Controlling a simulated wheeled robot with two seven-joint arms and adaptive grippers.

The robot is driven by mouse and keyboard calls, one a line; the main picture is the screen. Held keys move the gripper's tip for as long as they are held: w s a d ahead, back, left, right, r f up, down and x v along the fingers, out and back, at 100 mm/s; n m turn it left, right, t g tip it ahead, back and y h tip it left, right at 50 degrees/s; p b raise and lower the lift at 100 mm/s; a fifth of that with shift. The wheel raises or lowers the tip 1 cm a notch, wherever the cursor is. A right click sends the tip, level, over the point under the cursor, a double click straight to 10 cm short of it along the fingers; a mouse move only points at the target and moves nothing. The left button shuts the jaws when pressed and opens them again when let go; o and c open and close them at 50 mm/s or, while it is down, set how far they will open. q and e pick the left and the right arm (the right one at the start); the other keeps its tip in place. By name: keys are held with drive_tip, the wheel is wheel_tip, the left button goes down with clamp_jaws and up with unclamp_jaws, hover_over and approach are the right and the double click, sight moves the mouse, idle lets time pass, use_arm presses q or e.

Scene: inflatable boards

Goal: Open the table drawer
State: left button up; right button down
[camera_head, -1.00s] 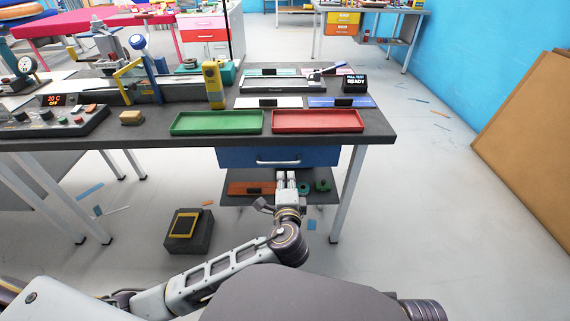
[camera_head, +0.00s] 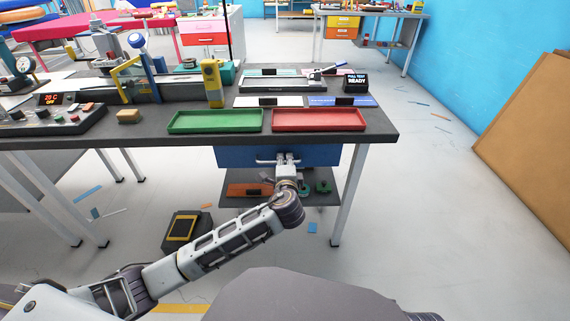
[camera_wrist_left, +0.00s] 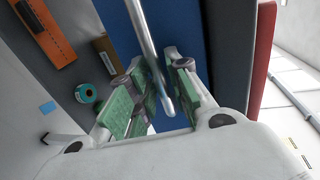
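The table drawer (camera_head: 235,157) is a blue box under the dark table top, and its front looks closed. Its pale bar handle (camera_head: 266,161) crosses the front; in the left wrist view the handle (camera_wrist_left: 148,45) runs between the green finger pads. My left gripper (camera_head: 287,159) is at the right part of the handle and hides some of it. In the left wrist view my left gripper (camera_wrist_left: 163,88) is open, with a pad on each side of the bar and visible gaps. My right gripper is not in view.
A green tray (camera_head: 215,130) and a red tray (camera_head: 320,129) sit on the table top (camera_head: 385,132) above the drawer. A lower shelf (camera_head: 240,201) holds an orange piece and small items. A dark box (camera_head: 185,236) stands on the floor left of my arm.

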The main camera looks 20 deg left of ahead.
use_arm(q)
drive_tip(key=shift+w, duration=0.2)
drive_tip(key=shift+c, duration=0.2)
clamp_jaws()
